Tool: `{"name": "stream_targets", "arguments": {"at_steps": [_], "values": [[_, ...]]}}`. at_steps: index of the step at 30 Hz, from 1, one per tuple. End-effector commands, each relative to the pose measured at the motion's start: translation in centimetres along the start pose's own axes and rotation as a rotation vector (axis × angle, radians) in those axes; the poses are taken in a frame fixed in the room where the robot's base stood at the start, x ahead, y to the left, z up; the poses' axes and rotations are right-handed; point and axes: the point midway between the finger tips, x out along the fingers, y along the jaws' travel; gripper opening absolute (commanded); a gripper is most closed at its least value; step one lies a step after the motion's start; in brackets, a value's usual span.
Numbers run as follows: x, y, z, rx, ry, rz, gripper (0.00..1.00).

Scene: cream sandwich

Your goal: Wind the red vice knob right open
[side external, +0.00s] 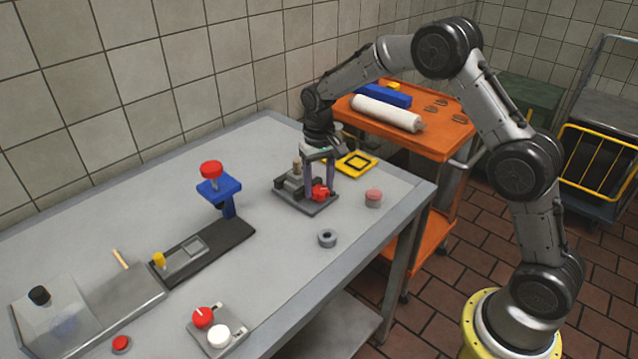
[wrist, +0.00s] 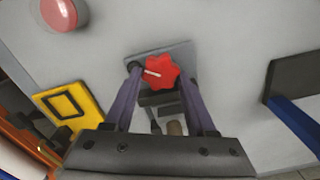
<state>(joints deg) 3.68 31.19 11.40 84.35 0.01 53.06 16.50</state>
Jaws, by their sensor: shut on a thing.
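The small grey vice (side external: 293,190) stands on the table, with its red knob (side external: 320,191) on the side toward the camera. In the wrist view the red star-shaped knob (wrist: 161,72) carries a white pointer line aimed left. My gripper (side external: 320,180) reaches down over the vice, its two purple fingers on either side of the knob. In the wrist view my gripper (wrist: 158,72) is shut on the knob, fingertips at its left and right edges. A tan peg (side external: 296,165) stands at the vice, and the vice's jaws are partly hidden by my fingers.
A yellow square plate (side external: 357,163) lies behind the vice. A pink-topped button (side external: 373,197) and a grey ring (side external: 327,238) sit nearby. A blue stand with a red knob (side external: 217,186) rises to the left.

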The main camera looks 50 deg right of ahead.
Motion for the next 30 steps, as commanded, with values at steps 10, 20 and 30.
{"name": "stream_targets", "arguments": {"at_steps": [10, 20, 30], "values": [[-0.01, -0.03, 0.01, -0.074, 0.000, 0.000, 0.01], [-0.08, -0.14, 0.00, -0.306, 0.001, 0.000, 0.01], [-0.08, -0.24, 0.02, -0.521, 0.002, 0.000, 0.01]]}}
